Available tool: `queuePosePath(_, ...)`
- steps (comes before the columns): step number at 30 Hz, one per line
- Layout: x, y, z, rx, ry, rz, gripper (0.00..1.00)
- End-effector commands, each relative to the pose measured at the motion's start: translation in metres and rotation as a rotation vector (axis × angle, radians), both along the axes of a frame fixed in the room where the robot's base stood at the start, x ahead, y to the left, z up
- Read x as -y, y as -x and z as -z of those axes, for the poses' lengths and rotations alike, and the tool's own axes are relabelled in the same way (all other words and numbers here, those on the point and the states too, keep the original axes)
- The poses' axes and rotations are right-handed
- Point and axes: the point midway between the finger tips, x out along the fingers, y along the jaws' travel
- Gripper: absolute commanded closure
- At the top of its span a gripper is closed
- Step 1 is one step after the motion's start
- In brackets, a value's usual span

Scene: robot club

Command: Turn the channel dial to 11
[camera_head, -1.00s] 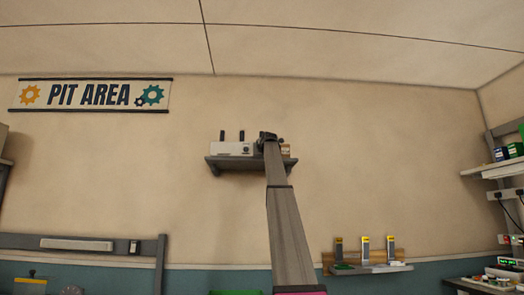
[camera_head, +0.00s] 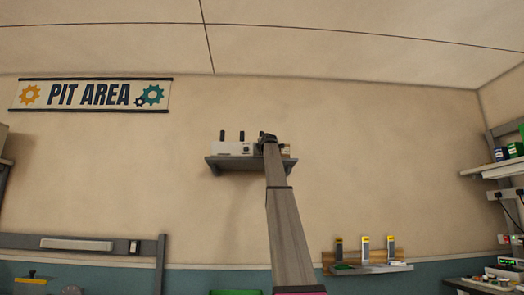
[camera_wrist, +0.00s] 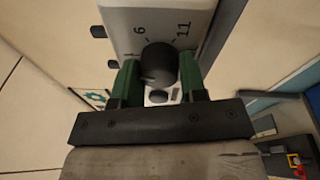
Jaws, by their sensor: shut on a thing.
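The channel dial (camera_wrist: 157,65) is a round black knob on the face of a pale box (camera_wrist: 125,17), seen in the wrist view. The numbers 6 and 11 are printed beside it, with another mark at its left partly hidden. My gripper (camera_wrist: 158,75) has its green fingers on either side of the knob and is shut on it. Which mark the dial points at is not clear. In the head view the pale box (camera_head: 232,148) with two dark antennas stands on a wall shelf, and my gripper (camera_head: 267,138) is at its right end, hiding part of it.
The box rests on a grey wall shelf (camera_head: 236,167). A lower shelf (camera_head: 370,268) with several small yellow-topped items is on the wall to the right of my arm. The wall around the upper shelf is clear.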

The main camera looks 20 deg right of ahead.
Motion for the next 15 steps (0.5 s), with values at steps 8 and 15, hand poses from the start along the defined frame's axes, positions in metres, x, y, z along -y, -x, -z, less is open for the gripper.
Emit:
queuePosePath(8, -0.0007, 0.0001, 0.0018, 0.072, -0.252, 0.0, 0.85)
queuePosePath(15, -0.0012, 0.0001, 0.0022, 0.134, -0.47, 0.0, 0.85)
